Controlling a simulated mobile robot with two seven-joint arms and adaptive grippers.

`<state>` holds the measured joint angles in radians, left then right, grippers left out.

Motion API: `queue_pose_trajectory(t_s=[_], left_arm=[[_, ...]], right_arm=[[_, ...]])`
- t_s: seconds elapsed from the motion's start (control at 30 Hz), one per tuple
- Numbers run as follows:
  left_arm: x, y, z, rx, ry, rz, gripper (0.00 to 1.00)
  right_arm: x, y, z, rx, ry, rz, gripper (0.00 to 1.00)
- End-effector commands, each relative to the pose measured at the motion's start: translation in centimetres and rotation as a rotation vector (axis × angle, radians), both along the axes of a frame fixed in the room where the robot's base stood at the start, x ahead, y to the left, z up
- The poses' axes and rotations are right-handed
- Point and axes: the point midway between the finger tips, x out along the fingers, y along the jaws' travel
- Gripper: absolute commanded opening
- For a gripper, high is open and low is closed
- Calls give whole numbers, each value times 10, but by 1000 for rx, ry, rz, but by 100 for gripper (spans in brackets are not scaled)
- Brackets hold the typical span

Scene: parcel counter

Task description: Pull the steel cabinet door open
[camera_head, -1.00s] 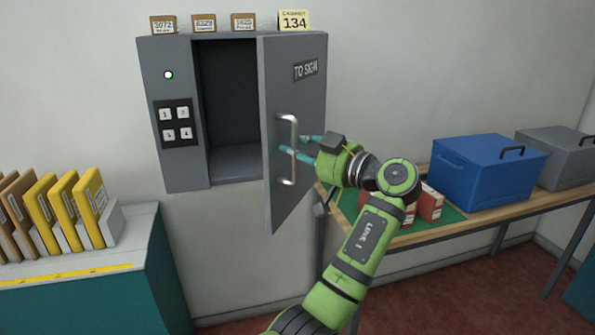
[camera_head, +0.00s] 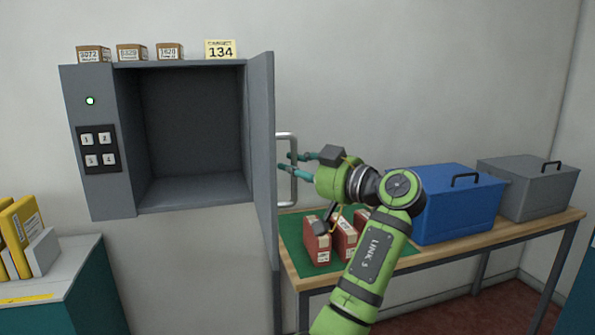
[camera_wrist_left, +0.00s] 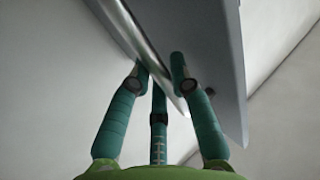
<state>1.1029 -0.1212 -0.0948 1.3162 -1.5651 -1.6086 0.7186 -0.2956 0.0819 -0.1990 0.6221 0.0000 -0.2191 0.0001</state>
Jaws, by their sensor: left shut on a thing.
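The steel cabinet (camera_head: 97,190) hangs on the wall at the left, its inside bare and in plain view. Its grey door (camera_head: 262,150) stands wide open, hinged at the right and seen nearly edge-on. A silver bar handle (camera_head: 294,175) is on the door's outer face. My left gripper (camera_head: 290,164) is shut on the handle, with its teal fingers around the bar. In the left wrist view the fingers (camera_wrist_left: 160,75) close about the handle (camera_wrist_left: 130,35), next to the door (camera_wrist_left: 215,55). My right gripper is not in view.
A wooden table (camera_head: 430,250) at the right holds a blue box (camera_head: 450,215), a grey box (camera_head: 530,188) and red-brown packets (camera_head: 317,243) on a green mat. Small cardboard boxes (camera_head: 131,53) and a yellow sign (camera_head: 220,49) top the cabinet. A counter with yellow folders (camera_head: 20,235) stands at the left.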

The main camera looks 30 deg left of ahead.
Motion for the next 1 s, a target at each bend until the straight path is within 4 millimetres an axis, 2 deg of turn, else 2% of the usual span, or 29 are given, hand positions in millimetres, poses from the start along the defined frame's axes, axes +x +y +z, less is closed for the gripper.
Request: queue_pose_trajectory(t_s=[0.47,0.5,0.53,0.57,0.87,1.0], left_arm=[[0,2,4,6,-5,-1,0],[0,2,4,6,-5,-1,29],[0,2,4,6,-5,-1,41],[0,2,4,6,-5,0,46],[0,1,2,3,-2,0,46],[0,-6,1,3,-1,-2,46]], right_arm=[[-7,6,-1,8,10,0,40],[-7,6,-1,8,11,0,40],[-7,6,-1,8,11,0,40],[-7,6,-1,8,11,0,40],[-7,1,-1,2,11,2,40],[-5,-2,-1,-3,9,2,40]])
